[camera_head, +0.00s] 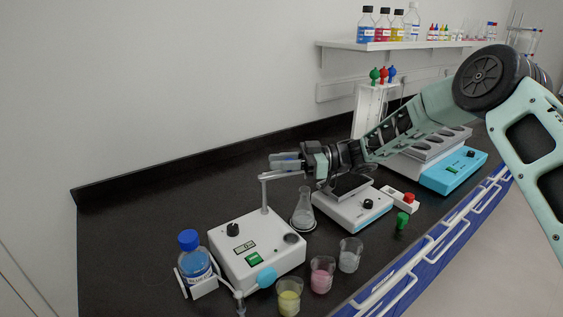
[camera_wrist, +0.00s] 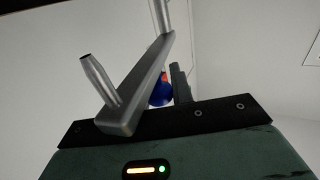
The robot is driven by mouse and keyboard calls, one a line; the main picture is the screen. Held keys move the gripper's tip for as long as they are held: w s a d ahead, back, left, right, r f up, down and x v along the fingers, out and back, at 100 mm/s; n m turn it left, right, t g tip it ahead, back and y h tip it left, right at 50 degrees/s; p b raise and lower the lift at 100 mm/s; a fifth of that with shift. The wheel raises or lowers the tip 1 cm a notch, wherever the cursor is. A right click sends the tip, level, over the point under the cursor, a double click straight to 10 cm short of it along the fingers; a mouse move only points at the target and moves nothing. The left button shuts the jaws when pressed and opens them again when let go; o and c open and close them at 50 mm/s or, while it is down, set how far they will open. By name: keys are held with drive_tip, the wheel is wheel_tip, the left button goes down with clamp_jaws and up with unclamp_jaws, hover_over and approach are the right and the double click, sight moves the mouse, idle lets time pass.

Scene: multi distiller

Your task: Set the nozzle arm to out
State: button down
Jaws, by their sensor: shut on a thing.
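The nozzle arm (camera_head: 281,176) is a thin grey bar on an upright post at the back of a white dispenser box (camera_head: 255,262). It points right, with its outer end near a conical flask (camera_head: 303,213). My gripper (camera_head: 284,162) comes in from the right at the bar's height and is shut on the nozzle arm. In the wrist view the bar (camera_wrist: 146,84) runs diagonally, with the short nozzle (camera_wrist: 99,80) at its near end and the post (camera_wrist: 160,14) at its far end. One finger (camera_wrist: 181,84) shows beside the bar; the exact contact is hidden.
A blue-capped bottle (camera_head: 194,260) stands left of the box. Beakers with yellow (camera_head: 289,299), pink (camera_head: 322,277) and clear (camera_head: 350,257) contents stand in front. A white plate device (camera_head: 345,207) is below my arm. The counter's left part is clear.

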drive_tip(key=c, duration=1.2)
unclamp_jaws()
drive_tip(key=shift+w+r, duration=0.1)
drive_tip(key=shift+r, duration=0.05)
drive_tip(key=shift+c, duration=0.2)
drive_tip(key=shift+d, duration=0.35)
drive_tip(key=d+b, duration=0.3)
drive_tip(key=d, duration=1.3)
drive_tip(key=shift+w+d+b, duration=0.15)
drive_tip(key=shift+d+b, duration=0.2)
